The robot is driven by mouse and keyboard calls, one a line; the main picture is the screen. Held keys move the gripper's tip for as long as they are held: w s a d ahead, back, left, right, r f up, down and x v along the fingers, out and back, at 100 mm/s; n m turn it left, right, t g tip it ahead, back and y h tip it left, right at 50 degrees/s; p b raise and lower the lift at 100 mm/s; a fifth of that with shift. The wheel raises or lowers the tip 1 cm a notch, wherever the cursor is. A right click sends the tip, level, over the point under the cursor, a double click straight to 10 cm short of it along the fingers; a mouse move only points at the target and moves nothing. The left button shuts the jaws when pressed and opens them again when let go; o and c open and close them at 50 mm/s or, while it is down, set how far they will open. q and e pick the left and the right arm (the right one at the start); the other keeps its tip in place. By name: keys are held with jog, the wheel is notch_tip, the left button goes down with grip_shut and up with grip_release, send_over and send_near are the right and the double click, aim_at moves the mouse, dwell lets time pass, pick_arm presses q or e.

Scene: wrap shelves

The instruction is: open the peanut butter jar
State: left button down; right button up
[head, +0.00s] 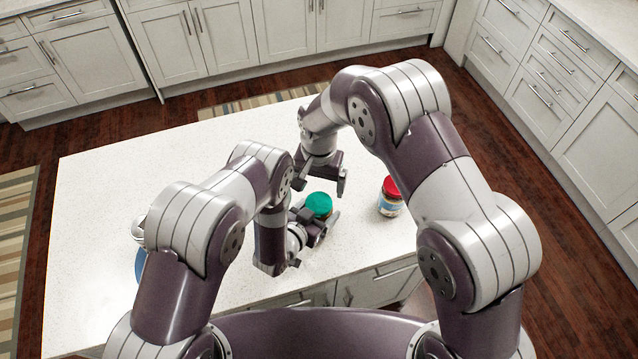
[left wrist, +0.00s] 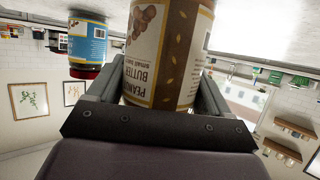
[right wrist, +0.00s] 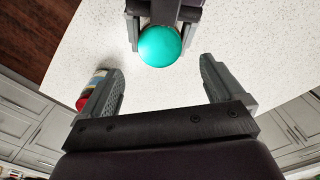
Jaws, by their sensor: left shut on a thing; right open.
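The peanut butter jar stands on the white island, its green lid (head: 319,204) on top. Its brown and cream label (left wrist: 168,55) fills the middle of the left wrist view, upside down there. My left gripper (head: 318,228) is shut on the jar's body from the side, below the lid. My right gripper (head: 322,190) is open and empty, pointing down above the lid. In the right wrist view the lid (right wrist: 160,46) shows beyond the open fingertips (right wrist: 160,82), not between them. The jar's body is mostly hidden in the head view.
A second jar with a red lid and blue label (head: 390,197) stands on the island to the right; it also shows in the left wrist view (left wrist: 87,42). A blue object (head: 140,262) at the left is partly hidden by my arm. The island's far left is clear.

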aim_at(319, 203)
jog(key=shift+r+m, duration=0.35)
jog(key=shift+m, duration=0.45)
jog(key=shift+s+f+m, duration=0.1)
jog(key=shift+f+m, duration=0.1)
jog(key=shift+m, duration=0.1)
notch_tip(319, 203, down, 7)
jog(key=shift+f, duration=0.1)
jog(key=c, duration=1.1)
jog(key=n, duration=0.6)
jog(key=shift+n, duration=0.4)
jog(key=o, duration=1.2)
